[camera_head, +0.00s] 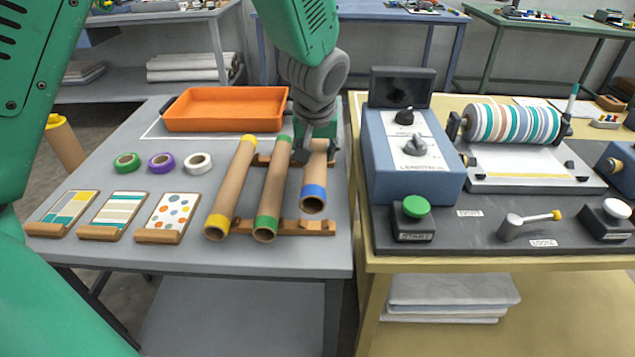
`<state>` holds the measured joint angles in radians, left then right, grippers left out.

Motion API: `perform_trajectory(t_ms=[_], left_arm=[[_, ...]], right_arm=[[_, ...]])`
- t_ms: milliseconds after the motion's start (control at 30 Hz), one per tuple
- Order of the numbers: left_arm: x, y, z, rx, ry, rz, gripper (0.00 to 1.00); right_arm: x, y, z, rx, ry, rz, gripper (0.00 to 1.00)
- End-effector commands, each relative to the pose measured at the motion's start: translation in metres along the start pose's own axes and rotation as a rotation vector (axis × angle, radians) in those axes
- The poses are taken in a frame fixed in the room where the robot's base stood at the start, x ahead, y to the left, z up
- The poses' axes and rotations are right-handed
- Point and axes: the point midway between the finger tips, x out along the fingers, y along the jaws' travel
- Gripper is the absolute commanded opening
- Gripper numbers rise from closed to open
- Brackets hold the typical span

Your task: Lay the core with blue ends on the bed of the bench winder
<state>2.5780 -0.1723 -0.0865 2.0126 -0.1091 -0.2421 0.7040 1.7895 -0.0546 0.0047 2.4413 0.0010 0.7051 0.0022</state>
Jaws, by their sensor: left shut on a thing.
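The core with blue ends (318,173) is a brown tube at the right of the wooden rack (290,227) on the grey table. My left gripper (315,140) is shut on its far part from above. Its near blue end sits higher in the picture than the rack's front rail, and its far end is hidden by the gripper. On the right bench is a machine, seemingly the bench winder, with a striped roll (513,123) above a pale bed (532,166). My right gripper is not in view.
A yellow-ended core (232,187) and a green-ended core (272,189) lie left of the held core. An orange tray (225,108) stands behind. A blue control box (412,155) stands between the rack and the striped roll. A lever (527,223) lies in front.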

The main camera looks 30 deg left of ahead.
Motion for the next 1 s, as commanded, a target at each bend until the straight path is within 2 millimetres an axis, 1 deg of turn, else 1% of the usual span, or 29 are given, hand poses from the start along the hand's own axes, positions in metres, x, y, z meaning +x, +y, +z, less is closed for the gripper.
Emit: perform_trajectory(t_ms=[33,167,300,400,500,733,867,900,933,967,1000], left_arm=[[0.011,0.000,0.005,0.002,-0.002,-0.002,0.05],[0.026,0.000,0.011,0.002,-0.001,-0.001,0.05],[0.047,-0.001,0.021,0.003,-0.002,-0.002,0.05],[0.057,-0.001,0.024,0.003,-0.002,-0.002,0.05],[0.062,0.000,0.026,0.002,0.001,0.000,0.05],[0.062,0.000,0.026,0.001,0.002,0.001,0.05],[0.066,0.000,0.028,0.002,0.001,0.000,0.05],[0.066,0.000,0.028,0.002,0.001,0.000,0.38],[0.066,0.000,0.027,0.002,0.001,0.000,0.48],[0.066,0.000,0.027,0.002,0.001,0.000,0.55],[0.066,0.000,0.027,0.002,0.001,0.000,0.55]], right_arm=[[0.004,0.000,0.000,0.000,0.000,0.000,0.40],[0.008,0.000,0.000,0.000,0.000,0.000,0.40],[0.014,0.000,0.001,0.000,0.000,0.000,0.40],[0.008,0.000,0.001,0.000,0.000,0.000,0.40],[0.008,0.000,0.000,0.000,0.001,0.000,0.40],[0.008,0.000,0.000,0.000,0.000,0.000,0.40],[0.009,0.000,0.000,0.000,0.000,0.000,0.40],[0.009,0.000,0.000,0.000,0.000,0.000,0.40],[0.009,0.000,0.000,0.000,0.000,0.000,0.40],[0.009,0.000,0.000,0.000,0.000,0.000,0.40],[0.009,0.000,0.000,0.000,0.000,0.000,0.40]])
